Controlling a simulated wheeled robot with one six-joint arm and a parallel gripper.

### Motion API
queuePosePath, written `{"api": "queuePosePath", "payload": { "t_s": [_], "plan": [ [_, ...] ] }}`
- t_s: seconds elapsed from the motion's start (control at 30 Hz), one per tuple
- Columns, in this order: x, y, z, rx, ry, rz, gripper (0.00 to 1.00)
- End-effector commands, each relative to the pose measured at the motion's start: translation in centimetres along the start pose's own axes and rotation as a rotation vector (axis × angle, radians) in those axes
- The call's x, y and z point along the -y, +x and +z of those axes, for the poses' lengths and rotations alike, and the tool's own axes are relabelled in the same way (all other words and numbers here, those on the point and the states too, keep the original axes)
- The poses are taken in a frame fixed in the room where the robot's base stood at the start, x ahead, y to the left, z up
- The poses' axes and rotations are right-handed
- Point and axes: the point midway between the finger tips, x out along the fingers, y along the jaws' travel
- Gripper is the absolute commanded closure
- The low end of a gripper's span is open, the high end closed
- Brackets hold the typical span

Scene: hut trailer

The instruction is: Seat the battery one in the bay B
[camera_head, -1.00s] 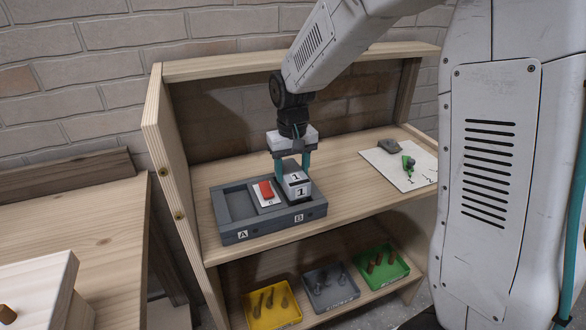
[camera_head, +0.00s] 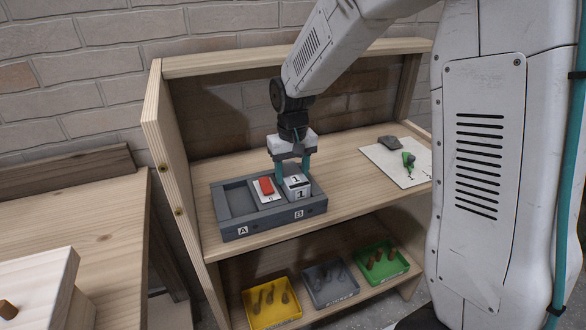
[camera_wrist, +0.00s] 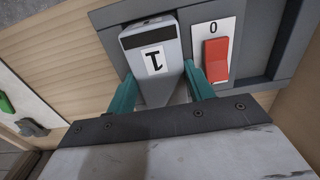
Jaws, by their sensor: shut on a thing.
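Battery one (camera_head: 297,186) is a grey block with white labels marked 1. It sits low in bay B, the right bay of the dark grey tray (camera_head: 270,223); whether it touches the bay floor is hidden. My gripper (camera_head: 292,177) is shut on it from above, with a teal finger on each side. In the wrist view the battery (camera_wrist: 155,70) stands between the fingers (camera_wrist: 163,88), beside the red switch. The bay B label (camera_head: 299,214) is on the tray's front.
A red switch (camera_head: 266,186) on a white plate marked 0 is in the tray's middle. Bay A at left is empty. A white sheet (camera_head: 392,169) with a green item (camera_head: 408,160) lies to the right. Yellow (camera_head: 271,310), grey and green bins stand on the shelf below.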

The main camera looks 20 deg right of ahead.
Motion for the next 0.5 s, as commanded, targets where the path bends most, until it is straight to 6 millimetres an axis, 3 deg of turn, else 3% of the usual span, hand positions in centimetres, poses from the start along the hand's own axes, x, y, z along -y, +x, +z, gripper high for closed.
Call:
{"api": "queuePosePath", "payload": {
  "t_s": [0.5],
  "plan": [
    [0.0, 1.3, 0.0, 0.000, 0.000, 0.000, 0.84]
  ]
}}
